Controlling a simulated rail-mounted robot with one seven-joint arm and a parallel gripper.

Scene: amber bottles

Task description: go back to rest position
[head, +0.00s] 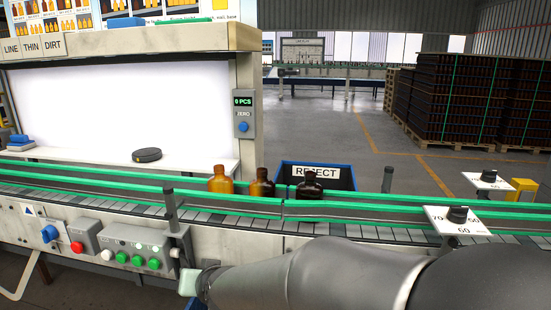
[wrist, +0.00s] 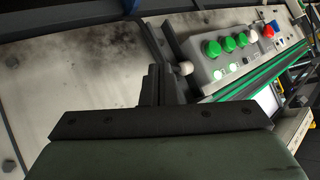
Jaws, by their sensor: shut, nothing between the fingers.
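My gripper (wrist: 154,76) shows in the wrist view with its dark fingers together and nothing between them. In the head view my arm reaches in from the lower right and ends low in front of the conveyor, near the button panel; the fingers are hard to make out there. An amber bottle (head: 221,185), a darker brown bottle (head: 262,188) and a very dark bottle (head: 310,190) stand upright on the conveyor, apart from my gripper.
The conveyor (head: 110,203) with green rails crosses the view. A blue reject bin (head: 340,180) stands behind it. The button panel (head: 130,246) is on the conveyor's front; its green buttons (wrist: 228,44) show in the wrist view. A white dial plate (head: 452,224) is at right.

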